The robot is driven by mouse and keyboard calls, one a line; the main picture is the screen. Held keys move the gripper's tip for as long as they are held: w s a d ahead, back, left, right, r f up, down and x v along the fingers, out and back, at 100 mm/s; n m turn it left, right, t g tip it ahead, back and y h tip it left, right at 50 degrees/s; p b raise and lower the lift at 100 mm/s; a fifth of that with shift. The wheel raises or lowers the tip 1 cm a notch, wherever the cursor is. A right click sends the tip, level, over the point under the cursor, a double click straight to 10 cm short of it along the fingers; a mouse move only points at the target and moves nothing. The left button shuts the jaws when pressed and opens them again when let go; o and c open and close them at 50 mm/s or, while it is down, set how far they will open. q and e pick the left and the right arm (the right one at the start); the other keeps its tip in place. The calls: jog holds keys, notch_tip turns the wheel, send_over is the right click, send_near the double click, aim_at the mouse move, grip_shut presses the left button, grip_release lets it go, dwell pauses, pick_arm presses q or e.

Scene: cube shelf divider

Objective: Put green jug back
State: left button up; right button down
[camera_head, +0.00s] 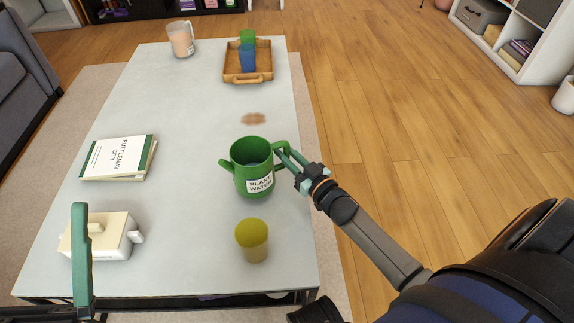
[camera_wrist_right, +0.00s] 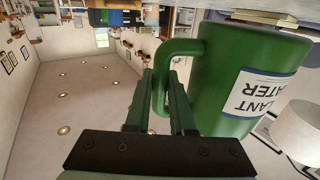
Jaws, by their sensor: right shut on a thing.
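The green jug (camera_head: 253,175), labelled "PLANT WATER", is upright at the right side of the pale table (camera_head: 190,120), with its spout to the left and its handle to the right. I cannot tell whether its base touches the table. My right gripper (camera_head: 289,160) is shut on the handle. In the right wrist view, the fingers (camera_wrist_right: 163,100) close on the handle beside the jug's body (camera_wrist_right: 225,85). Of my left gripper (camera_head: 82,255), one upright teal finger shows at the lower left, in front of the white box-like item; its opening is not visible.
A brown stain (camera_head: 253,118) lies behind the jug. A wooden tray (camera_head: 232,76) with a blue cup (camera_head: 247,58) and a green cup (camera_head: 248,37) is farther back. A yellow-topped container (camera_head: 252,240) stands in front. Books (camera_head: 118,158), a white container (camera_head: 118,235) and a pitcher (camera_head: 181,40) are left.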

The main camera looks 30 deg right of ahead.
notch_tip(320, 180, down, 3)
jog(key=shift+w+f+b, duration=0.1)
jog(key=shift+f+b, duration=0.1)
jog(key=shift+b, duration=0.9)
pick_arm(q)
jog(key=f, duration=0.3)
jog(key=shift+w+d, duration=0.1)
jog(key=shift+d, duration=0.1)
pick_arm(e)
jog(key=shift+r, duration=0.1)
jog(key=c, duration=0.8)
grip_release()
jog(key=shift+f, duration=0.2)
jog(key=shift+o, duration=0.2)
jog(key=shift+r, duration=0.1)
